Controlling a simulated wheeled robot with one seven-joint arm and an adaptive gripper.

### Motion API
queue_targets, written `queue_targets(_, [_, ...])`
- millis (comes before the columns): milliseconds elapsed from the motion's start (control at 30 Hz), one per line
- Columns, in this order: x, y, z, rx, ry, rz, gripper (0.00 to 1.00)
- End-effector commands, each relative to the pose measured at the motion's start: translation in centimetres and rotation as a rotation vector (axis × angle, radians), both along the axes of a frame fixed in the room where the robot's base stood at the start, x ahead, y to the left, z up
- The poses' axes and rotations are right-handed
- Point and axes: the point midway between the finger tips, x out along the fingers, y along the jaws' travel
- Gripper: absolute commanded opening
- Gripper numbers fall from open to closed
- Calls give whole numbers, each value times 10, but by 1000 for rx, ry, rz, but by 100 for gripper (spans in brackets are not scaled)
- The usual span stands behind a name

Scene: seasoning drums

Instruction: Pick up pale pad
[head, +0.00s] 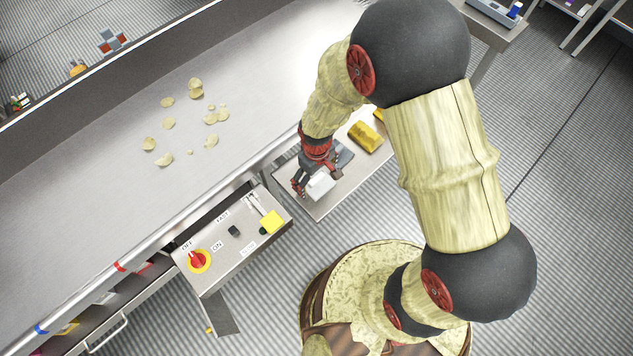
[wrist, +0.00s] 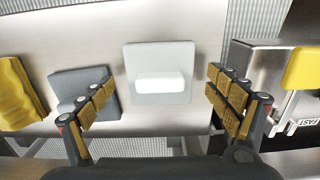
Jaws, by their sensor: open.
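The pale pad (wrist: 134,60) is a light grey square with a white raised block on its middle. It lies flat on a small metal shelf (wrist: 210,50), and part of it shows in the head view (head: 321,186) below my gripper. My gripper (wrist: 160,84) is open and empty. Its two fingers stand to the left and right of the pad in the wrist view, with gaps on both sides. I cannot tell the height of the fingertips above the pad.
A darker grey pad (wrist: 80,82) lies left of the pale pad, partly behind the left finger. A yellow cloth-like item (wrist: 17,92) lies farther left. A metal control box (head: 232,240) stands close on the other side. Chips (head: 195,88) lie on the wide metal conveyor.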

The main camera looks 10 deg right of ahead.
Motion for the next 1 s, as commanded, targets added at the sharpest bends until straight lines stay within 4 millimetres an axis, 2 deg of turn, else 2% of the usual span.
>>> queue_targets(233, [1, 0, -2, 0, -2, 0, 89])
queue_targets(1000, [1, 0, -2, 0, -2, 0, 46])
